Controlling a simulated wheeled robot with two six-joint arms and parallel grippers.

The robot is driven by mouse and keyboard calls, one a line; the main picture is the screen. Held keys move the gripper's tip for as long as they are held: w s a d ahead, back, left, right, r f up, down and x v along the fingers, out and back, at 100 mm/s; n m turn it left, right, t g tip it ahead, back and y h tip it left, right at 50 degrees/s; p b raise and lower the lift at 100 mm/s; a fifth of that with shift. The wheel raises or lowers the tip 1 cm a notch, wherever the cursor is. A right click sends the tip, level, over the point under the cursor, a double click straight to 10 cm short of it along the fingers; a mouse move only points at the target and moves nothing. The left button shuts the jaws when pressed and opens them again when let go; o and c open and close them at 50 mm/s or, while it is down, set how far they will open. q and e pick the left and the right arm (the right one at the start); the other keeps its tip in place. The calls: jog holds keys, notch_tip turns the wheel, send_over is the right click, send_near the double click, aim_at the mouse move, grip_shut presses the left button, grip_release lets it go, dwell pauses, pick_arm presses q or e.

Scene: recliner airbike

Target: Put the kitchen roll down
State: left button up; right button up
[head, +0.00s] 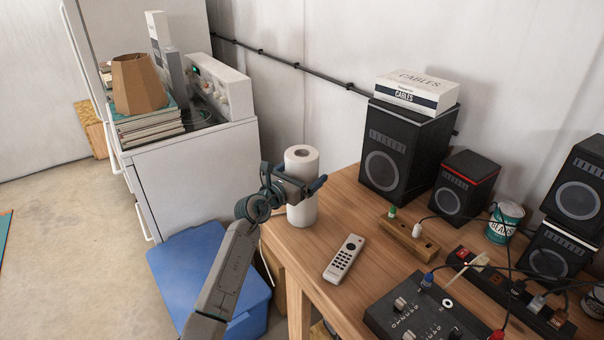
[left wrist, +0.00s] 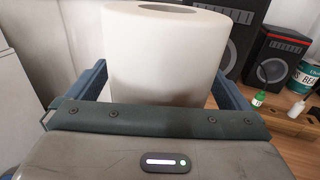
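The white kitchen roll (head: 302,208) stands upright at the left end of the wooden table (head: 315,250). My left gripper (head: 300,188) has its fingers on both sides of the roll, around its middle, and looks shut on it. In the left wrist view the roll (left wrist: 165,60) fills the space between the two blue fingers (left wrist: 165,90). Its lower part is hidden there by the gripper body. The roll's bottom is at or very near the table top; I cannot tell for sure whether it touches. My right gripper is not in view.
A remote (head: 344,258) lies right of the roll, with a wooden block (head: 408,238) beyond it. A large speaker (head: 400,155) stands behind. A mixer (head: 425,312) is at the front. A blue bin (head: 205,280) sits below the table's left edge, beside a white cabinet (head: 195,175).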

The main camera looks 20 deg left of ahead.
pick_arm(q)
jog(key=b+v, duration=0.1)
jog(key=v, duration=1.1)
jog(key=shift+b, duration=0.4)
jog(key=shift+r, duration=0.15)
jog(key=s+d+f+n+t+h, duration=0.2)
jog(key=s+d+n, duration=0.15)
jog(key=n, duration=0.55)
jog(key=s+a+f+n+g+y, duration=0.3)
jog(key=f+n, duration=0.4)
jog(key=f, duration=0.7)
jog(key=s+a+f+n+g+y, duration=0.1)
jog(key=s+a+f+n+y, duration=0.35)
jog(key=f, duration=0.95)
jog(key=s+a+f+n+g+y, duration=0.15)
jog(key=s+f+n, duration=0.35)
jog(key=f+n, duration=0.75)
jog(key=s+f+n+g, duration=0.2)
jog(key=s+f+g, duration=0.5)
jog(key=s+f, duration=1.25)
jog(key=s+f+n+g, duration=0.2)
jog(key=s+f, duration=0.2)
jog(key=s, duration=0.7)
jog(key=s+d+f+n+g, duration=0.1)
jog(key=s+f, duration=0.4)
jog(key=s, duration=0.6)
jog(key=shift+s+d+n+g, duration=0.2)
jog(key=shift+s+n+g, duration=0.15)
jog(key=shift+n+g, duration=0.7)
